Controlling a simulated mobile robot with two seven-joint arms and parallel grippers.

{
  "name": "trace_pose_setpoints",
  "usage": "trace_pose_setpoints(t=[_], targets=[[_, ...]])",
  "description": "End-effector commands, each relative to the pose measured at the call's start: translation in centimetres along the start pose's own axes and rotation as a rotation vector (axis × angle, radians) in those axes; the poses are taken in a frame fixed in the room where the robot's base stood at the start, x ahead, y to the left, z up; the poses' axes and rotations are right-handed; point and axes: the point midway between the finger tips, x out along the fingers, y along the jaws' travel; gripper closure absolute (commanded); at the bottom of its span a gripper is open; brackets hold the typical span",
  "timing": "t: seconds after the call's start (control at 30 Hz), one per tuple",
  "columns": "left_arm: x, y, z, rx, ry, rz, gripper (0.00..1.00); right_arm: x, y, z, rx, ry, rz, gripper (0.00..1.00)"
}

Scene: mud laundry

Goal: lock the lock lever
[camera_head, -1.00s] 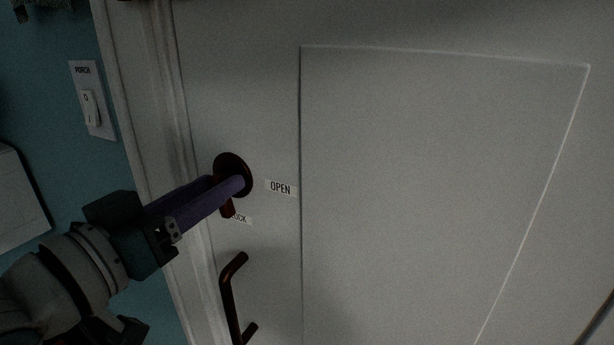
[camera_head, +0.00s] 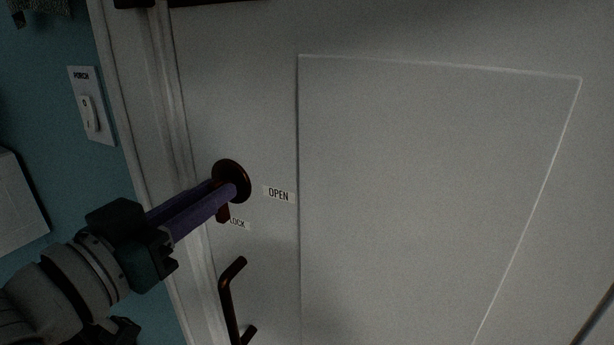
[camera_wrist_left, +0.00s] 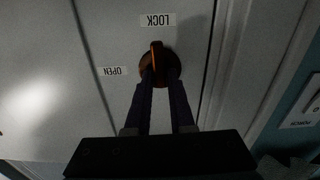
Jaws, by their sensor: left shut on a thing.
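The lock lever (camera_head: 223,214) is a dark reddish-brown piece on a round plate (camera_head: 235,167) on the white door. Its visible end points down, beside the LOCK label (camera_head: 238,223). The OPEN label (camera_head: 279,194) is to the right of the plate. My left gripper (camera_head: 230,189) reaches in from the left with its purple fingers at the plate, shut on the lever. In the left wrist view, which is upside down, the lever (camera_wrist_left: 156,55) sticks out past the fingertips toward the LOCK label (camera_wrist_left: 158,20). The fingers hide part of the lever. My right gripper is not in view.
A brown door handle (camera_head: 228,300) is below the lock. A light switch marked PORCH (camera_head: 90,105) is on the teal wall at left, beyond the door frame (camera_head: 150,110). The door panel (camera_head: 430,190) at right is clear.

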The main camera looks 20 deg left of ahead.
Motion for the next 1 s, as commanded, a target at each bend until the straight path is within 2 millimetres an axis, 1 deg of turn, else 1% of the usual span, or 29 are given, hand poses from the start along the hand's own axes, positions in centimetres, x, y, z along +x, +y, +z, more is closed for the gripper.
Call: trace_pose_setpoints(t=[0.03,0.1,0.33,0.37,0.5,0.6,0.87,0.97,1.0], targets=[[0.0,0.0,-0.2,0.038,0.000,0.000,1.00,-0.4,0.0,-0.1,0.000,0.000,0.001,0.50],[0.0,0.0,-0.1,0.068,0.000,0.000,1.00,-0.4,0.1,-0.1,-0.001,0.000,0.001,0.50],[0.0,0.0,0.0,0.072,0.001,0.000,1.00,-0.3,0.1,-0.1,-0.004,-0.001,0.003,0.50],[0.0,0.0,0.0,0.072,0.001,0.000,0.78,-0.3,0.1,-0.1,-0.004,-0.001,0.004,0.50],[0.0,0.0,0.0,0.071,0.000,0.000,0.62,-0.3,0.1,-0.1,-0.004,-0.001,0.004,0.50],[0.0,0.0,0.0,0.070,0.000,0.000,0.53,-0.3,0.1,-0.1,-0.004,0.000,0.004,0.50],[-0.1,0.0,0.0,0.070,0.000,0.000,0.53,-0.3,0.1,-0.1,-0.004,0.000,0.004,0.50],[-0.9,0.0,0.1,0.070,-0.002,0.000,0.53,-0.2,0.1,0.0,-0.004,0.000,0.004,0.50],[-1.4,0.0,0.2,0.069,-0.003,0.001,0.53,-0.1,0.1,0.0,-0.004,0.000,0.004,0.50]])
